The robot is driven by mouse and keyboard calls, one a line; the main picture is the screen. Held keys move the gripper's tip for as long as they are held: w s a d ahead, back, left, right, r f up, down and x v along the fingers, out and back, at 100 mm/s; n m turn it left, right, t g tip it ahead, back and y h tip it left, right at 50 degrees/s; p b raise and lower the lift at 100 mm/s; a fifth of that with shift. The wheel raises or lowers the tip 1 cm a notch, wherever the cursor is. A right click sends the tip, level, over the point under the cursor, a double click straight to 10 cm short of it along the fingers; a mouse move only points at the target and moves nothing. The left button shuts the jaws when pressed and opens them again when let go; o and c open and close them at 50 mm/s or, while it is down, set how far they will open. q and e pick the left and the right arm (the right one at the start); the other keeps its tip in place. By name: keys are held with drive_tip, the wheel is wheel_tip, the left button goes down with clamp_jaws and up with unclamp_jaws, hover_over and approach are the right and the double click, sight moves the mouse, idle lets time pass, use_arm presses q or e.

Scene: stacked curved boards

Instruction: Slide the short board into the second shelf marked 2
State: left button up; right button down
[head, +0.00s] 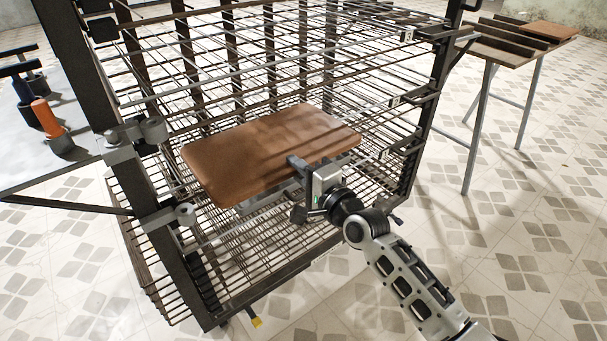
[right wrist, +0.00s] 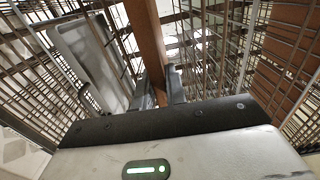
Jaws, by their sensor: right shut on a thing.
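The short board (head: 262,150) is a brown, flat panel with rounded corners. It lies roughly level, partly inside the front opening of the dark wire rack (head: 428,120). My right gripper (head: 300,183) is shut on the board's near edge, toward its right end. In the right wrist view the board (right wrist: 146,38) shows edge-on between the two dark fingers (right wrist: 161,88). Small number tags are on the rack's right side, with a 3 on the top one (head: 408,35) and another tag (head: 395,100) below it. I cannot tell whether the board rests on wires. My left gripper is out of view.
A grey side table (head: 75,165) at the left holds dark tools and an orange-handled one (head: 44,112). A metal-legged stand (head: 490,50) at the back right bears boards, including a brown one (head: 550,30).

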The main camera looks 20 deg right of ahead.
sight(274, 146)
drive_tip(key=shift+w+a+r, duration=0.15)
drive_tip(key=shift+w+a, duration=0.1)
drive_tip(key=shift+w, duration=0.4)
idle(0.6)
drive_tip(key=shift+b+x, duration=1.45)
drive_tip(key=shift+x, duration=2.2)
drive_tip(key=shift+f+b, duration=0.6)
drive_tip(key=shift+f, duration=0.15)
drive_tip(key=c, duration=1.5)
unclamp_jaws()
